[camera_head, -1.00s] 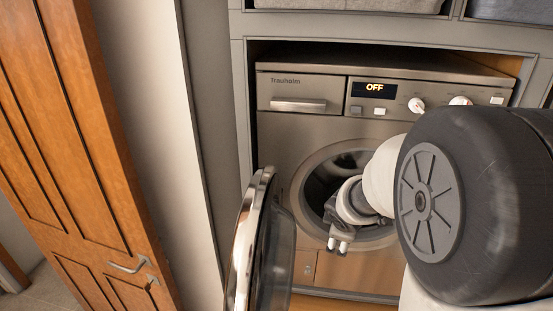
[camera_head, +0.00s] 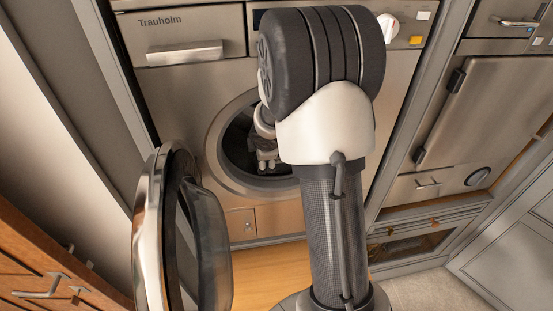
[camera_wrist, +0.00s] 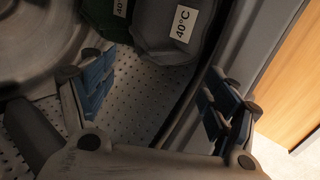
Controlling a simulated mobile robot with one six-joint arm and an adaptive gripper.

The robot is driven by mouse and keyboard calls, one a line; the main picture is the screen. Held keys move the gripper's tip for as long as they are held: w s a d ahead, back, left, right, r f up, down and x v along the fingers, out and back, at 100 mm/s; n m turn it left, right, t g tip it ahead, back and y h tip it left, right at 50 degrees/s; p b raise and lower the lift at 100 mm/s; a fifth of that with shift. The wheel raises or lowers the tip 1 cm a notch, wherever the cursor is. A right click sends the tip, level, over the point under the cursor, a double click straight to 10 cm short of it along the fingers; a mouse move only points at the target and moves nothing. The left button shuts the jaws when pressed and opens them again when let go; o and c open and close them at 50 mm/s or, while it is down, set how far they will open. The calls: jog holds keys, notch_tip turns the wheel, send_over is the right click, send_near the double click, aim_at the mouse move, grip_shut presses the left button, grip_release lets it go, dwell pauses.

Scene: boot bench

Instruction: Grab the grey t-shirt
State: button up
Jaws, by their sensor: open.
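The grey t-shirt (camera_wrist: 168,28) shows as a folded grey bundle with a "40°C" tag, at the top middle of the wrist view. It lies on the perforated metal of the washing machine drum (camera_wrist: 130,110). My gripper (camera_wrist: 152,78) is open and empty, its blue-padded fingers spread below the grey bundle and apart from it. In the head view my gripper (camera_head: 268,161) is at the round door opening of the washing machine (camera_head: 400,70), partly covered by my arm. The grey t-shirt cannot be seen in the head view.
A dark green garment (camera_wrist: 104,16) with its own tag lies left of the grey one. The open round washer door (camera_head: 150,230) stands to the left of my arm. An oven-like appliance (camera_head: 480,110) is at right.

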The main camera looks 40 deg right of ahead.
jog(key=b+x, duration=0.1)
jog(key=x, duration=0.5)
jog(key=shift+w+d+f+b, duration=0.2)
jog(key=shift+d+b, duration=0.1)
jog(key=shift+b, duration=0.1)
jog(key=shift+s+r, duration=0.1)
jog(key=shift+s, duration=0.1)
jog(key=c, duration=0.9)
jog(key=shift+a, duration=0.1)
